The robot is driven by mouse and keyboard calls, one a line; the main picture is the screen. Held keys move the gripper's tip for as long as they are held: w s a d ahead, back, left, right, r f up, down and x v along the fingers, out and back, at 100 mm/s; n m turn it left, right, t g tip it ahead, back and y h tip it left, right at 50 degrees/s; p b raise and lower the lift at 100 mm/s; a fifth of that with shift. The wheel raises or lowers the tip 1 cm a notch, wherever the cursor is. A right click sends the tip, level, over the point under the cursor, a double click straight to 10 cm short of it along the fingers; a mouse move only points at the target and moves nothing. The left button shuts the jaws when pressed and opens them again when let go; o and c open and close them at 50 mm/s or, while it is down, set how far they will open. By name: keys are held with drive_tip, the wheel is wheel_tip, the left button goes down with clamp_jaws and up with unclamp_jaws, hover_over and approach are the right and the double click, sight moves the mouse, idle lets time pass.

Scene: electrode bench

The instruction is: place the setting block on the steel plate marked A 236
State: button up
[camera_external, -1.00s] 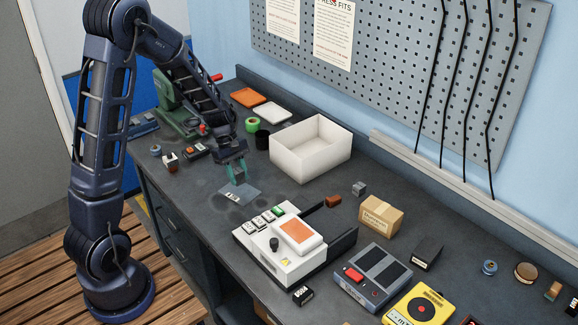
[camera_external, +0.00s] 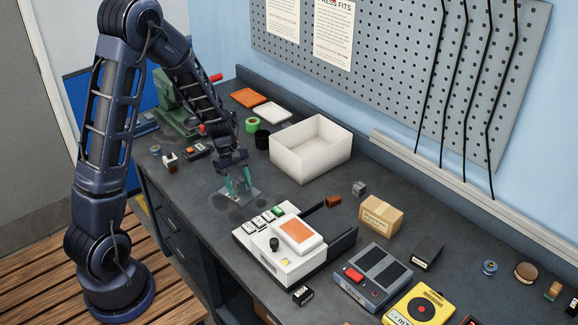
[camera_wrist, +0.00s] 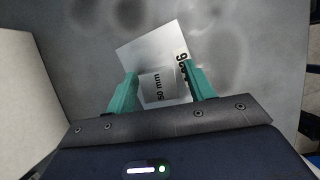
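The setting block (camera_wrist: 160,88), a grey square block lettered "50 mm", sits between my gripper's two teal fingers in the wrist view. My gripper (camera_wrist: 161,82) appears shut on it. The steel plate (camera_wrist: 140,52) lies behind the block, a bright flat square on the bench. In the external view my gripper (camera_external: 237,192) is low over the plate (camera_external: 251,197), and the block is hard to make out between the fingers. I cannot tell whether the block touches the plate.
A white open bin (camera_external: 310,165) stands behind and right of the plate. A white device with an orange panel (camera_external: 290,250) is just in front and right. A small grey cube (camera_external: 359,188) and a cardboard box (camera_external: 381,218) stand farther right. Bare bench lies left of the plate.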

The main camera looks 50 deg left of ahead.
drive_tip(key=v, duration=1.2)
drive_tip(key=s+d+r+m+t+y, duration=0.1)
drive_tip(key=s+d+r+m, duration=0.35)
drive_tip(key=r, duration=0.25)
drive_tip(key=s+d+r+m+y, duration=0.1)
drive_tip(key=s+d+r+m, duration=0.3)
drive_tip(key=s+d+r, duration=0.15)
drive_tip(key=s+d+r+m+t, duration=0.1)
drive_tip(key=s+r+m, duration=0.1)
drive_tip(key=s, duration=0.3)
drive_tip(key=s+d+r+m+t+y, duration=0.1)
drive_tip(key=s+d+r+m, duration=0.1)
drive_tip(key=s+m, duration=0.2)
drive_tip(key=s+d+r+m+t+y, duration=0.1)
drive_tip(key=s+r+m, duration=0.1)
drive_tip(key=s, duration=0.4)
drive_tip(key=shift+d+r+m+t, duration=0.3)
drive_tip(key=shift+r+m, duration=0.1)
drive_tip(key=shift+m, duration=0.35)
